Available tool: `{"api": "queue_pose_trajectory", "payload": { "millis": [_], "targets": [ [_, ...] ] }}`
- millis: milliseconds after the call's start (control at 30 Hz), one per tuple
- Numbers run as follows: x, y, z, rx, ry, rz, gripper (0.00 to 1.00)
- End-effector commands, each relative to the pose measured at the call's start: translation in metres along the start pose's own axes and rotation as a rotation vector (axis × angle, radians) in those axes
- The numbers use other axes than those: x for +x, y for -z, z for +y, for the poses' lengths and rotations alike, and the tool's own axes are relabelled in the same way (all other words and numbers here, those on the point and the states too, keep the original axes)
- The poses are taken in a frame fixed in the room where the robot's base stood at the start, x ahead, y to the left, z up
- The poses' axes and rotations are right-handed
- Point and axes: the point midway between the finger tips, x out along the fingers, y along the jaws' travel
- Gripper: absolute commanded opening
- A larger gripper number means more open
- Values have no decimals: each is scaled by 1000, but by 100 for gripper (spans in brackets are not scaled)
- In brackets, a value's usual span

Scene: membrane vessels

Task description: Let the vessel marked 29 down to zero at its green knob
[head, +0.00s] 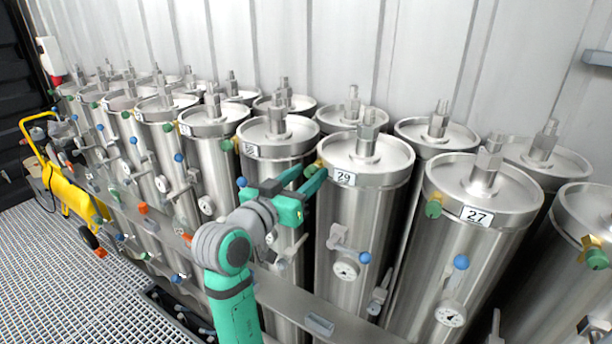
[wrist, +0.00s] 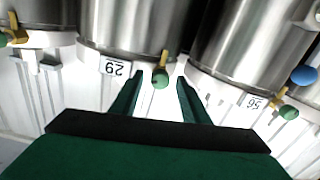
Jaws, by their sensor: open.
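The steel vessel marked 29 (head: 345,215) stands upright in the front row, right of my arm. Its label (head: 343,177) is on the top collar, and it shows upside down in the wrist view (wrist: 114,68). Its green knob (wrist: 160,79) on a yellow fitting sits between the open fingers of my gripper (wrist: 158,92), apart from both. In the head view my gripper (head: 310,180) is at the collar, left of the label, and partly covers the knob. A gauge (head: 346,270) and a blue knob (head: 365,257) are lower on this vessel.
Vessel 27 (head: 470,240) stands to the right, with its own green knob (head: 433,209). Another vessel (head: 275,150) stands left, its green knob (wrist: 288,112) showing in the wrist view. A rail (head: 330,325) runs along the front. Grated floor (head: 60,280) is free at left, near a yellow cart (head: 70,195).

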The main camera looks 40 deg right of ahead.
Motion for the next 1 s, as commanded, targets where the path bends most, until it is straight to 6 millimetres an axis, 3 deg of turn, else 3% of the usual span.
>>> {"api": "queue_pose_trajectory", "payload": {
  "millis": [233,400,733,1000],
  "targets": [
    [0,0,0,0,0,0,39],
    [0,0,0,0,0,0,0],
    [0,0,0,31,0,0,1],
    [0,0,0,184,0,0,1]
  ]
}}
